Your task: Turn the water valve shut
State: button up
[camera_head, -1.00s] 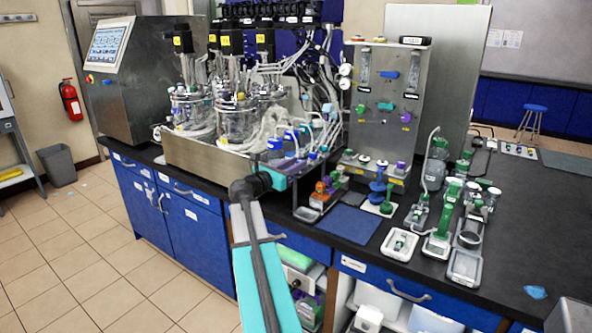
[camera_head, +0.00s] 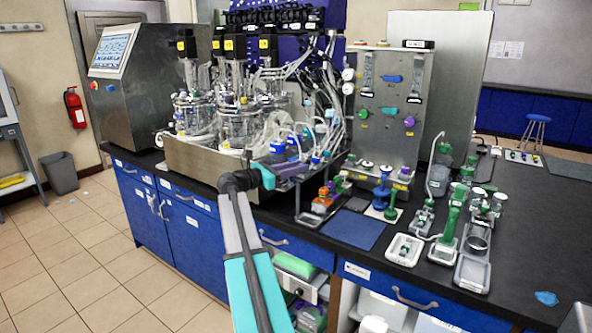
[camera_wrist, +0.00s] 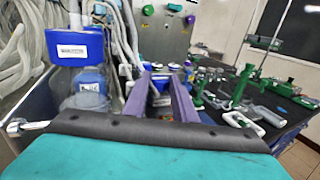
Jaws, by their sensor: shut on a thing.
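My gripper (camera_wrist: 160,82) has two purple fingers that reach forward in the wrist view. They are shut on a small blue part between their tips, which I take to be the water valve's handle (camera_wrist: 161,80). The fingers hide most of it, so its angle cannot be told. In the head view my gripper (camera_head: 306,168) is at the front edge of the bioreactor station, by several small blue parts. My teal and dark wrist hides some of that edge.
A steel panel (camera_head: 375,145) with coloured knobs stands behind and right. A blue-capped bottle (camera_wrist: 76,48) and loose tubing are close left of my gripper. A blue mat (camera_head: 353,229) and green-handled devices (camera_head: 451,221) lie to the right on the black bench.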

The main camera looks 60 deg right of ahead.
jog(key=o, duration=1)
jog(key=shift+o, duration=0.2)
jog(key=shift+a, duration=0.1)
jog(key=b+v, duration=0.2)
jog(key=v, duration=1.1)
jog(key=shift+a, duration=0.3)
jog(key=shift+w, duration=0.15)
